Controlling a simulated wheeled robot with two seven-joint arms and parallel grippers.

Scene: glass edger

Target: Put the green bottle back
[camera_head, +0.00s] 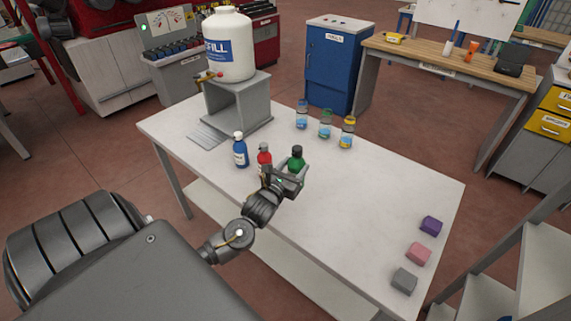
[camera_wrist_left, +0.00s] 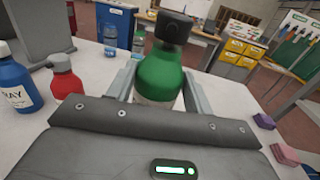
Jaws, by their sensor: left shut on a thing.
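The green bottle (camera_head: 296,160) has a dark cap and stands upright between the fingers of my left gripper (camera_head: 291,172), which is shut on it over the white table (camera_head: 360,199). In the left wrist view the green bottle (camera_wrist_left: 161,75) fills the space between both fingers of my left gripper (camera_wrist_left: 158,88). I cannot tell whether its base touches the table. A red bottle (camera_head: 264,154) and a blue bottle (camera_head: 240,151) stand to its left; they also show in the left wrist view. My right gripper is not in view.
Three clear bottles with blue (camera_head: 302,114), green (camera_head: 325,124) and yellow (camera_head: 347,132) caps stand behind. A large white jug (camera_head: 229,50) sits on a grey stand (camera_head: 237,104). Purple, pink and grey blocks (camera_head: 418,254) lie at the right end. The table's middle right is clear.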

